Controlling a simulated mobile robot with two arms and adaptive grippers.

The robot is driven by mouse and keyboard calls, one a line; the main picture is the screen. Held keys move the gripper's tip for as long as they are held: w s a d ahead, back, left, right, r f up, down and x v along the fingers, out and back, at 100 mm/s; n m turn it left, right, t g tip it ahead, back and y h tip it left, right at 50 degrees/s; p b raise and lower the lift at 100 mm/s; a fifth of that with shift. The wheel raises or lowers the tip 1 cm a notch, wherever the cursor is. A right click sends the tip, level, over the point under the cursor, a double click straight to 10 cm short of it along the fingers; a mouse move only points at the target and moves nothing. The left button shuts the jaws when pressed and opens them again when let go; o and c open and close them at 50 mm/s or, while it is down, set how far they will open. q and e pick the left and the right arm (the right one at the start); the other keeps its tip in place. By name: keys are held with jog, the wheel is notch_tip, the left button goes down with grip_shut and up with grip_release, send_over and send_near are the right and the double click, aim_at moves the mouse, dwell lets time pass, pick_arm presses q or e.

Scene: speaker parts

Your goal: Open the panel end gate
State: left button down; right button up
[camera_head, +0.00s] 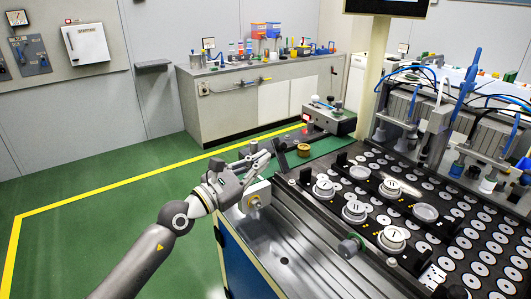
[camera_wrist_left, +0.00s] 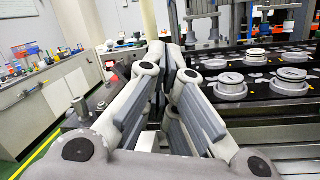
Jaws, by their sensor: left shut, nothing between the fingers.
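My left gripper (camera_head: 262,158) is shut and empty, raised above the left end of the metal machine bed (camera_head: 275,255). In the left wrist view its fingers (camera_wrist_left: 174,48) come together at the top middle. A slim dark bar (camera_head: 281,160) stands just right of the fingertips at the bed's end; it may be the panel end gate, but I cannot tell whether it is open or whether the fingers touch it. The black panel (camera_head: 375,222) with round speaker parts lies to the right. My right gripper is not in view.
A workbench (camera_head: 245,105) with bottles and tools is at the back. Green floor (camera_head: 80,235) is clear to the left.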

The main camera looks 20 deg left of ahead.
aim_at(283, 155)
pick_arm(q)
jog(key=w+a+f+m+g+y, duration=0.1)
jog(key=a, duration=0.1)
jog(key=w+a+f+m+y, duration=0.1)
jog(key=w+a+m+y, duration=0.1)
jog(key=w+a+f+m+g+y, duration=0.1)
jog(key=a+m, duration=0.1)
jog(key=shift+w+a+f+g, duration=0.2)
jog(key=shift+w+f+g, duration=0.05)
jog(key=shift+g, duration=0.05)
jog(key=shift+w+a+f, duration=0.1)
jog(key=shift+w, duration=0.1)
jog(key=p+x, duration=0.2)
jog(key=x, duration=0.6)
jog(key=shift+x, duration=0.9)
jog(key=shift+a, duration=0.1)
